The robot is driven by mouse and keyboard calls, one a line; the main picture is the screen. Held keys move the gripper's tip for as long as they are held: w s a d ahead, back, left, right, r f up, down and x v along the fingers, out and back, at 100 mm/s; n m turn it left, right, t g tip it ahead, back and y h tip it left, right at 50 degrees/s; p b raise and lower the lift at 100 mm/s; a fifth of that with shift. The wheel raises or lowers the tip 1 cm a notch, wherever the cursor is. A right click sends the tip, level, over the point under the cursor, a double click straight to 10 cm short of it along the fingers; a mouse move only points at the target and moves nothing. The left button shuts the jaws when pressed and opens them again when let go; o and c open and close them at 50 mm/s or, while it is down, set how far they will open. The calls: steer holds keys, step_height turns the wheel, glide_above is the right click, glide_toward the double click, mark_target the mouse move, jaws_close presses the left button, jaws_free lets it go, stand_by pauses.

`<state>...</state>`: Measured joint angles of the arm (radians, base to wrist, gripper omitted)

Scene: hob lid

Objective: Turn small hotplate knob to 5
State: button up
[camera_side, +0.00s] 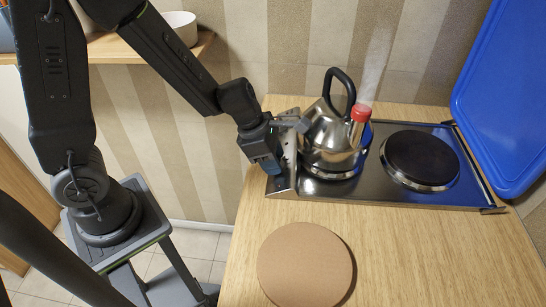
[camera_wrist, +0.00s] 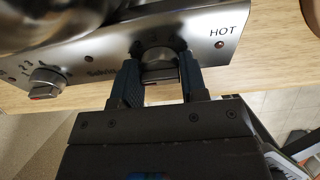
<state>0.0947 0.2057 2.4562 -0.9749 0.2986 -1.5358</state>
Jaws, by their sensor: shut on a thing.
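The hob (camera_side: 338,194) is a steel unit with its control panel on the left end, where my gripper is in the side view. In the wrist view the panel (camera_wrist: 105,58) carries two knobs. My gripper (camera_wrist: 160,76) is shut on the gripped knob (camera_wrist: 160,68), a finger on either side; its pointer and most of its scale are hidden. The other knob (camera_wrist: 45,82), at the left, is free, with numbers around it and a red mark at its lower edge. I cannot tell which knob is labelled for the small hotplate.
A steel kettle (camera_side: 325,130) with a black handle and red spout cap stands on one hotplate, steaming. The other hotplate (camera_side: 420,158) is bare. A round brown board (camera_side: 305,265) lies on the worktop. A HOT lamp (camera_wrist: 220,44) is beside the gripped knob.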

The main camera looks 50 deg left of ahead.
steer(key=shift+c, duration=1)
steer(key=m, duration=0.4)
steer(key=shift+d, duration=0.1)
steer(key=m, duration=0.2)
steer(key=m+t, duration=0.1)
steer(key=m, duration=0.2)
steer(key=shift+s+m, duration=0.2)
steer(key=shift+m, duration=0.1)
steer(key=m, duration=0.4)
steer(key=shift+m+t, duration=0.3)
steer(key=shift+m, duration=0.1)
steer(key=m, duration=0.5)
steer(key=shift+s+f+t, duration=0.1)
steer(key=shift+t, duration=0.2)
steer(key=shift+m, duration=0.4)
